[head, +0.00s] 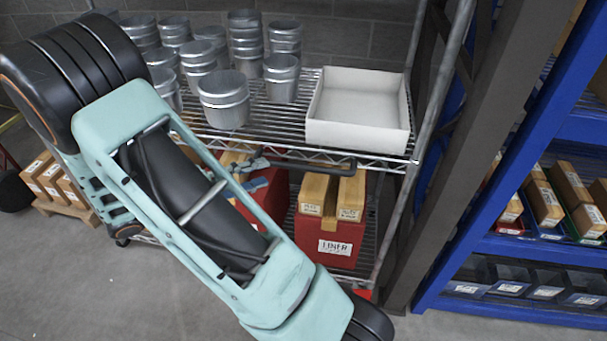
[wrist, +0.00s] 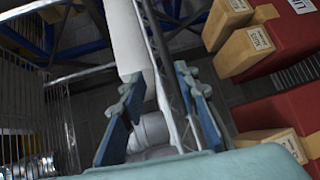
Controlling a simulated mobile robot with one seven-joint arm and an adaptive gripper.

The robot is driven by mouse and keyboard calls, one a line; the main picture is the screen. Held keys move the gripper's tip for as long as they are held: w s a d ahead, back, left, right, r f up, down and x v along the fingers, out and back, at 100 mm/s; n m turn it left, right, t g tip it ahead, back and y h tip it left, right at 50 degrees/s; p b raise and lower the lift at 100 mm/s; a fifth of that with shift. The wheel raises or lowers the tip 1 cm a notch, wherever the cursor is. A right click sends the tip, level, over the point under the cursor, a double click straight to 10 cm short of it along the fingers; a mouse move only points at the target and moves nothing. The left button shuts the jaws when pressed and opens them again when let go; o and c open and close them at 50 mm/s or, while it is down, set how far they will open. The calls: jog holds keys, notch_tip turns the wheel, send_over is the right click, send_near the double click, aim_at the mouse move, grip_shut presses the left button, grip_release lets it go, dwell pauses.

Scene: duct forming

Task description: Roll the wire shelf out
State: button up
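The wire shelf (head: 287,138) is a grey metal deck with a trussed front edge, and it carries cans and a white bin. A dark bar (head: 318,165) runs along its front edge. My gripper (head: 262,172) is at the front edge, left of the middle, partly hidden behind my arm. In the wrist view my gripper (wrist: 157,76) has its two blue fingers apart. The shelf's front rail (wrist: 166,70) runs between them in that picture. I cannot tell whether the fingers touch it.
Several metal cans (head: 225,97) and the white bin (head: 358,122) stand on the shelf. Below are a red LINER box (head: 328,245) and tan cartons (head: 316,193). A grey post (head: 425,130) and a blue rack (head: 515,245) stand right. The floor in front is clear.

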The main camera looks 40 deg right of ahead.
aim_at(298, 169)
jog(key=shift+n+g+h, duration=0.3)
jog(key=shift+g, duration=0.2)
jog(key=d+f, duration=0.1)
jog(key=d, duration=0.3)
jog(key=s+d+f+b, duration=0.1)
jog(key=d, duration=0.2)
jog(key=s+d+f, duration=0.1)
jog(key=d, duration=0.3)
jog(key=shift+s+d+b, duration=0.1)
jog(key=shift+d+b, duration=0.25)
jog(key=shift+b, duration=0.05)
jog(key=shift+c, duration=0.3)
grip_shut()
